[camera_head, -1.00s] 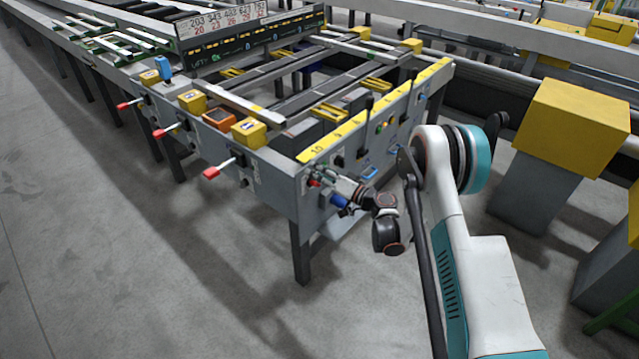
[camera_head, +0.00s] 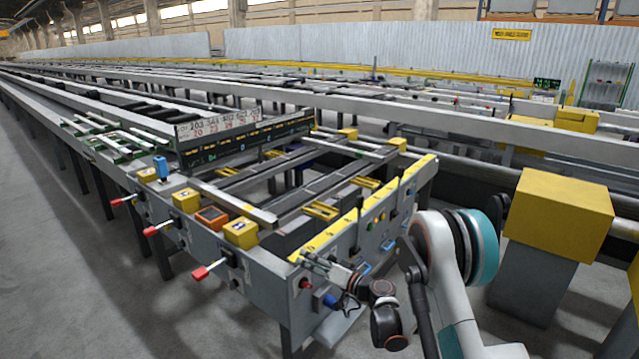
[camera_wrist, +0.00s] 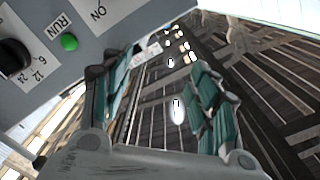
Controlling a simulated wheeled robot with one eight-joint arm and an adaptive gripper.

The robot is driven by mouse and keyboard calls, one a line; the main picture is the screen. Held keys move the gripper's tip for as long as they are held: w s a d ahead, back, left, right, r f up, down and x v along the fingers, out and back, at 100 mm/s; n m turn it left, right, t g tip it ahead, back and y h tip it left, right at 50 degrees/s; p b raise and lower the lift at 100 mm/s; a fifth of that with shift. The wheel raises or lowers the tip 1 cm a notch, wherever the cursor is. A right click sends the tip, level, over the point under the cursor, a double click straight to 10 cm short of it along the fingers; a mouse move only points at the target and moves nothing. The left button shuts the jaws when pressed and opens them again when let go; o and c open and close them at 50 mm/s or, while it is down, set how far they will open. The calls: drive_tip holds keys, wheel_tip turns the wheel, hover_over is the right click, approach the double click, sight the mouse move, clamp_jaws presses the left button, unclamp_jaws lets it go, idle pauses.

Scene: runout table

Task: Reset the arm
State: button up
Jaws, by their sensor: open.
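My arm rises at the lower right of the head view, white with teal bands. It bends at a dark wrist, and my gripper (camera_head: 308,260) is near the table's end panel (camera_head: 262,290), by its red button (camera_head: 305,283). In the wrist view my gripper (camera_wrist: 160,75) is open, with teal finger pads apart and nothing between them. The panel also shows there at the upper left (camera_wrist: 100,45), with a green button (camera_wrist: 69,42) marked RUN and a black knob (camera_wrist: 14,56). I cannot tell the exact gap between gripper and panel.
The runout table's yellow edge strip (camera_head: 365,208) runs along its end. Red-handled levers (camera_head: 200,273) stick out on its left side. A yellow box on a grey pedestal (camera_head: 560,215) stands at the right, close to my arm. Open grey floor (camera_head: 60,270) lies at the left.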

drive_tip(key=s+d+r+g+h, duration=0.1)
drive_tip(key=s+r, duration=0.1)
drive_tip(key=r, duration=0.4)
drive_tip(key=s+d+r+g+h, duration=0.1)
drive_tip(key=s+d+r+h, duration=0.15)
drive_tip(key=r, duration=0.45)
drive_tip(key=s+d+r+h, duration=0.1)
drive_tip(key=s+d+r, duration=0.1)
drive_tip(key=s+r, duration=0.3)
drive_tip(key=s+d+r+h, duration=0.2)
drive_tip(key=s+d, duration=0.1)
drive_tip(key=s, duration=0.3)
drive_tip(key=s+d+h, duration=0.2)
drive_tip(key=s+d, duration=0.3)
drive_tip(key=s, duration=0.4)
drive_tip(key=s+d+m+g+h, duration=0.1)
drive_tip(key=s+d+h, duration=0.2)
drive_tip(key=s, duration=0.7)
drive_tip(key=s+d+h, duration=0.2)
drive_tip(key=s+d, duration=0.4)
drive_tip(key=s, duration=0.3)
drive_tip(key=shift+s+d+f+m+g, duration=0.2)
drive_tip(key=shift+s+d+m+g, duration=0.1)
drive_tip(key=shift+s+d, duration=0.1)
